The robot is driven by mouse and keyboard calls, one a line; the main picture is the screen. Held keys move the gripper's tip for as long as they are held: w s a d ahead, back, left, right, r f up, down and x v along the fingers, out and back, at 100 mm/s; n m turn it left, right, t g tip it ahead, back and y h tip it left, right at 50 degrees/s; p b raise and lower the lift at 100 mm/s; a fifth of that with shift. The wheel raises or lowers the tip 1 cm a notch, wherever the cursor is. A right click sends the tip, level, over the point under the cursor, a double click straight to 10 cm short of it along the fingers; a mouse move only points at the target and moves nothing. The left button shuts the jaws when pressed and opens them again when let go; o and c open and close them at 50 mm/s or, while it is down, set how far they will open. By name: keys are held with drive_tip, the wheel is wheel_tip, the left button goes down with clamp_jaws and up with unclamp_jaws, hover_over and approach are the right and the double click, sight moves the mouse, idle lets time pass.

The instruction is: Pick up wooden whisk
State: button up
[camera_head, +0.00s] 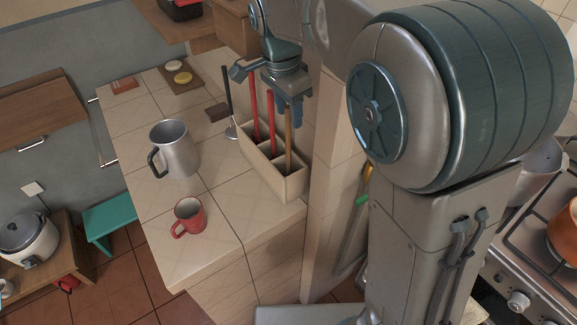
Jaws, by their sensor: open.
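A wooden-handled utensil (289,143), which looks like the wooden whisk, stands upright in the right compartment of a cream divided holder (262,174) on the tiled counter. Its lower end is hidden inside the holder, so I cannot see a whisk head. My gripper (288,108) points down over the holder, with its fingers at the top of the wooden handle. The gripper is open. The fingers hide the handle's upper end, and I cannot tell whether they touch it.
Two red handles (254,108) stand in the holder just left of the wooden one. A dark-handled utensil (228,95) is beside them. A metal mug (175,150) and a red mug (189,217) stand on the counter to the left. A wall edge (325,135) rises close on the right.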

sight(288, 125)
wheel_tip(288, 125, down, 5)
drive_tip(key=shift+d+r+p, duration=0.1)
drive_tip(key=shift+r+p, duration=0.1)
drive_tip(key=shift+p, duration=0.1)
clamp_jaws()
drive_tip(key=shift+r, duration=0.15)
